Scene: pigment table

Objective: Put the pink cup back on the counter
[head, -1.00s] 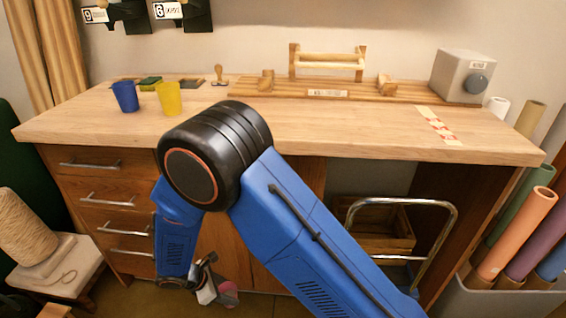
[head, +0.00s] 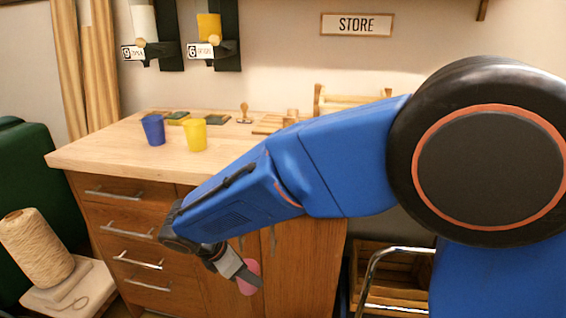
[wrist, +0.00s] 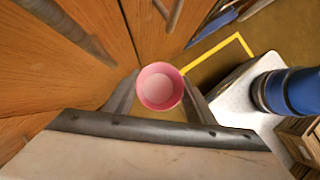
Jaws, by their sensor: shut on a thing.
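The pink cup (head: 250,276) is held by my gripper (head: 242,277) in front of the cabinet, below the level of the counter top. In the wrist view the pink cup (wrist: 160,87) sits between the two fingers of my gripper (wrist: 160,92), its round mouth facing the camera and its inside looking pale. The wooden counter (head: 100,150) stands behind, with a blue cup (head: 153,129) and a yellow cup (head: 194,134) upright on its left part.
Small dark and green pads (head: 177,117) and a wooden stamp (head: 244,113) lie behind the cups. Drawer handles (head: 138,260) stick out of the cabinet front. A cone of twine (head: 37,249) stands at the left. Bare counter shows left of and in front of the cups.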

